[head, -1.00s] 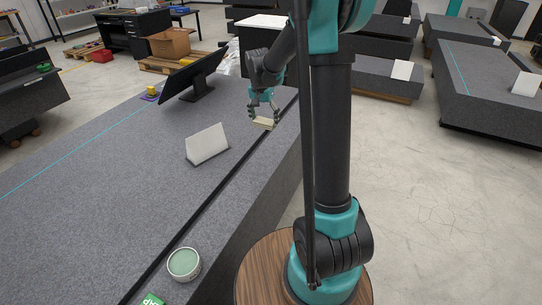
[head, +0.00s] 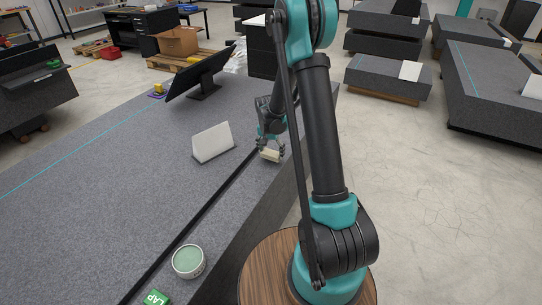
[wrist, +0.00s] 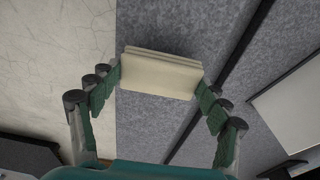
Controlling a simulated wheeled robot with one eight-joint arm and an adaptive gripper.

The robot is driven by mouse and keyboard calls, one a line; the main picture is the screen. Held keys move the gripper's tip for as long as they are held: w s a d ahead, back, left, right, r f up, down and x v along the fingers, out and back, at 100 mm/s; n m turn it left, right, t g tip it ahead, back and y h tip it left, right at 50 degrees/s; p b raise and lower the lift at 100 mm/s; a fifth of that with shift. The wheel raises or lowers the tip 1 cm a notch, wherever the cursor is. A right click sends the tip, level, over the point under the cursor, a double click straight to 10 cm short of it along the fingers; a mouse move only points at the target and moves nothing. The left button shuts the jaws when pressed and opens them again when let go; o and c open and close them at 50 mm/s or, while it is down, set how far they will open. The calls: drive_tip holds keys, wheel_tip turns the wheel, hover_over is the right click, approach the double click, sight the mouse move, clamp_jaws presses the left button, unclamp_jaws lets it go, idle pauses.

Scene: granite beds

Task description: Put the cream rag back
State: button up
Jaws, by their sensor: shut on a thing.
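The cream rag (head: 270,155) is a folded, pale block held between the fingertips of my gripper (head: 270,148). In the wrist view the rag (wrist: 158,75) spans the gap between the two green-padded fingers of my gripper (wrist: 160,80), which touch its two ends. The gripper is over the granite bed (head: 120,190), near its right edge and right of the dark groove. I cannot tell whether the rag touches the granite.
A white card (head: 213,143) stands on the bed left of the gripper. A monitor (head: 203,75) stands behind it. A round green tin (head: 188,261) and a green LAP box (head: 156,298) are at the near end. The bed between tin and card is clear.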

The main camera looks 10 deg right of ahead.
sight(269, 156)
drive_tip(key=shift+f, duration=1)
drive_tip(key=shift+f, duration=0.15)
drive_tip(key=o, duration=1.1)
drive_tip(key=r, duration=0.3)
drive_tip(key=s+r, duration=0.1)
drive_tip(key=r, duration=0.3)
drive_tip(key=a+r, duration=0.1)
drive_tip(key=r, duration=0.3)
drive_tip(key=shift+s+r, duration=0.15)
drive_tip(key=shift+s, duration=0.05)
drive_tip(key=s+d+r+n+t, duration=0.1)
drive_tip(key=s+d+n, duration=0.1)
drive_tip(key=s, duration=1.2)
drive_tip(key=s+d+r+n+t+y, duration=0.1)
drive_tip(key=s+d+n, duration=0.2)
drive_tip(key=s, duration=1.2)
drive_tip(key=shift+r+n+t, duration=0.2)
drive_tip(key=shift+n+t, duration=0.2)
drive_tip(key=shift+n, duration=0.7)
